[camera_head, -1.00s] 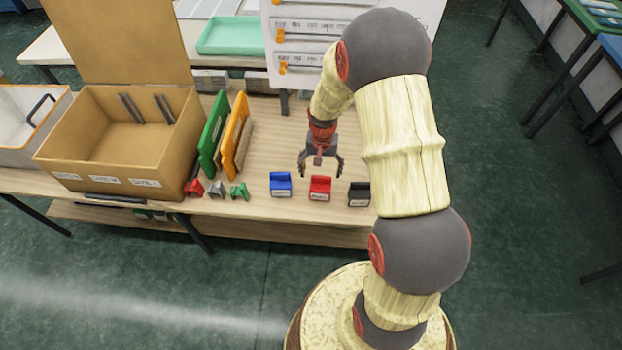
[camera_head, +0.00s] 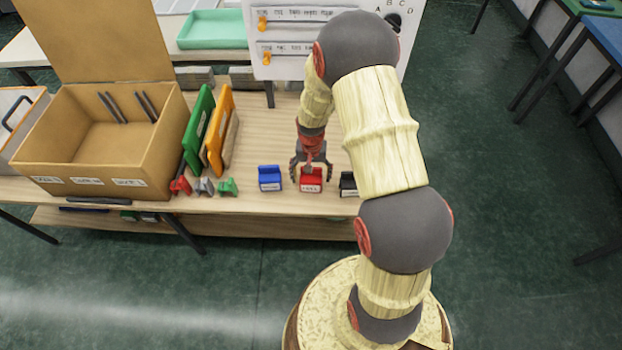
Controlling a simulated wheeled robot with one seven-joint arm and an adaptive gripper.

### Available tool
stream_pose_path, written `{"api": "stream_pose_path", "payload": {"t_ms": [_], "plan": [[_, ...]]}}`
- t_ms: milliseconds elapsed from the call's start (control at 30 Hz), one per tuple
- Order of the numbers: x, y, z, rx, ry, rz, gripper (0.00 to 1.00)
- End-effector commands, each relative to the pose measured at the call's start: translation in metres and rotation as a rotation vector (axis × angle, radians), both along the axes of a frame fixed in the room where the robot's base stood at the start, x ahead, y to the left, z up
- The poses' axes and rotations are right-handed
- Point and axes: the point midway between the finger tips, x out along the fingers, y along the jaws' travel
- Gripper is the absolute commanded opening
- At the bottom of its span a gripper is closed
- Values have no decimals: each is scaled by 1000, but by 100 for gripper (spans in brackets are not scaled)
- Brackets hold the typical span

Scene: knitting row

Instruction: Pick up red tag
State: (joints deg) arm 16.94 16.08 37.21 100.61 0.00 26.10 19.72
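The red tag (camera_head: 311,182) is a small red block with a white label on its front, near the front edge of the wooden table. My gripper (camera_head: 311,178) is directly over it, pointing down, with its fingers spread on either side of the tag. The fingers look open; I cannot tell whether they touch the tag. A blue tag (camera_head: 269,179) stands just to the left. A black tag (camera_head: 348,185) stands to the right, partly hidden by my arm.
Small red (camera_head: 180,185), grey (camera_head: 204,187) and green (camera_head: 228,187) pieces sit left of the tags. Green (camera_head: 197,130) and orange (camera_head: 216,130) panels stand upright beside an open cardboard box (camera_head: 95,170). A white board (camera_head: 285,55) stands behind. Tabletop between panels and gripper is clear.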

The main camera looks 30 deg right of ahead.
Motion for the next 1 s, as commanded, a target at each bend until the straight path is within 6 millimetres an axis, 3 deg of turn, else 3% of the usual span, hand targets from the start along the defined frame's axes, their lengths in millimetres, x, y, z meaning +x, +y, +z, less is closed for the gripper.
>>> {"api": "stream_pose_path", "payload": {"t_ms": [733, 1000], "plan": [[0, 0, 0, 0, 0, 0, 33], [0, 0, 2, 0, 0, 0, 33]]}}
